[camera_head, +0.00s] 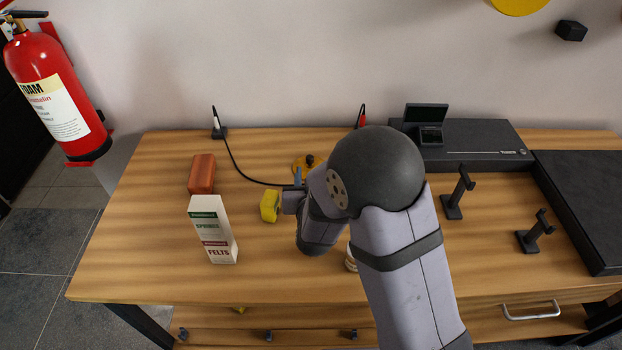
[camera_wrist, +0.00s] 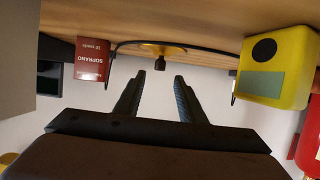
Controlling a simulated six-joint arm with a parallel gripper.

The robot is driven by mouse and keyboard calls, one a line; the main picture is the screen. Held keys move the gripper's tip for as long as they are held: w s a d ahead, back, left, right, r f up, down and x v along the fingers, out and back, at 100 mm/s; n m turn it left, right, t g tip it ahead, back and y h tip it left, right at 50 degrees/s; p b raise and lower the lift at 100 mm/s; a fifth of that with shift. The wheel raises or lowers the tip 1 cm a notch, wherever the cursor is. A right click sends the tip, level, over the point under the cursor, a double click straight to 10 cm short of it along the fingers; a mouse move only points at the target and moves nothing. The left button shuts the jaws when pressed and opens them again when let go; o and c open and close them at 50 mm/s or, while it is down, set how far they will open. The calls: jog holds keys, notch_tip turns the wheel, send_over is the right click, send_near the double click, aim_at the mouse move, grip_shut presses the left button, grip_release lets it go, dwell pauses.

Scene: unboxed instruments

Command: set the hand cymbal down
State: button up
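The hand cymbal (camera_head: 299,164) is a yellow disc with a dark knob, lying on the wooden table behind my wrist in the head view. My arm hides part of it. In the wrist view the cymbal (camera_wrist: 150,47) shows nearly edge-on at the table surface, its dark knob towards my gripper (camera_wrist: 157,82). My gripper is open, its two dark fingers apart with nothing between them. The knob is just beyond the fingertips, apart from both.
A yellow device (camera_head: 269,206) and a white felts box (camera_head: 213,230) stand left of my wrist, with a reddish block (camera_head: 202,173) behind. A black cable (camera_head: 245,174) runs near the cymbal. Black stands (camera_head: 456,195) are at the right. A red reed box (camera_wrist: 92,60) shows in the wrist view.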

jog(key=shift+v, duration=1.1)
